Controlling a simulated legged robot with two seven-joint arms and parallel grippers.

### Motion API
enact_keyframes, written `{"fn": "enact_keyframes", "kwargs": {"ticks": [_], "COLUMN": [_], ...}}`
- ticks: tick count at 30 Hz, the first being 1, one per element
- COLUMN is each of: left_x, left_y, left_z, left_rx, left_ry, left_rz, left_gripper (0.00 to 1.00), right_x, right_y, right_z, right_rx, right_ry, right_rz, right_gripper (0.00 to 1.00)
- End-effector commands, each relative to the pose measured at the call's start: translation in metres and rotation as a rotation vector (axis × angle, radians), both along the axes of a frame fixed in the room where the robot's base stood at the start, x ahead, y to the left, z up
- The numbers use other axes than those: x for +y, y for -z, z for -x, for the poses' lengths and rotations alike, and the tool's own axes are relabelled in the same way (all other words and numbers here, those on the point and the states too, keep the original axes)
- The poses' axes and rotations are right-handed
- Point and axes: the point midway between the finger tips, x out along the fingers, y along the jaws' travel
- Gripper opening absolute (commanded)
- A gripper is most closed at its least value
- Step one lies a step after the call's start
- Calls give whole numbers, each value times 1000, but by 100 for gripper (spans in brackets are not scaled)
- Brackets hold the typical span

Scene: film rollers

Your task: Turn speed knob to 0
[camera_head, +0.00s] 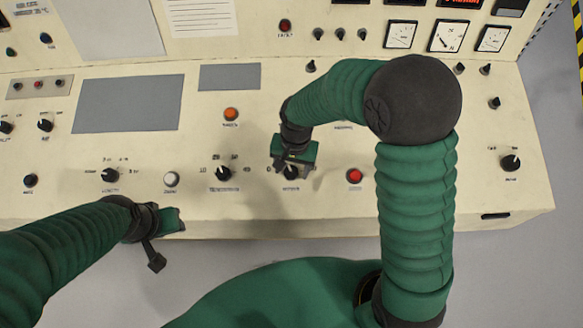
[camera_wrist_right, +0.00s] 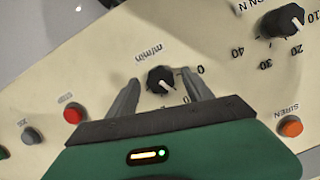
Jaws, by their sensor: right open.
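The speed knob (camera_wrist_right: 161,79) is small and black, marked "m/min". It shows in the right wrist view between the fingers of my right gripper (camera_wrist_right: 160,77). The fingers are open, one on each side, with visible gaps to the knob. Its white pointer mark faces lower right; the printed 0 lies to its right, beyond the right finger.
A larger black knob (camera_head: 224,173) with a 10 to 40 scale, an orange siren button (camera_head: 231,114) and a red button (camera_head: 354,176) are nearby. A white button (camera_head: 171,179) and another black knob (camera_head: 110,175) lie further left on the cream console (camera_head: 440,215).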

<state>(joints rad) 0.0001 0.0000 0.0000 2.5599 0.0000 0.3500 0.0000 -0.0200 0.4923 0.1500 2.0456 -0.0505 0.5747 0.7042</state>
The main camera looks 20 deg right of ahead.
Motion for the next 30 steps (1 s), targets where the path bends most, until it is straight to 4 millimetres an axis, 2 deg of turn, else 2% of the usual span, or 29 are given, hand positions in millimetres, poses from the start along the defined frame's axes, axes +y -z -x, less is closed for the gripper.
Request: {"fn": "enact_keyframes", "kwargs": {"ticks": [8,22,30], "left_x": [0,0,0], "left_y": [0,0,-2], "left_z": [0,0,0], "left_rx": [0,0,0], "left_ry": [0,0,0], "left_rz": [0,0,0], "left_gripper": [36,36,36], "right_x": [0,1,1], "right_y": [4,3,2], "right_z": [-1,-1,-1], "right_rx": [0,0,1], "right_ry": [-1,-1,-22], "right_rz": [0,0,5], "right_gripper": [59,0,0]}}
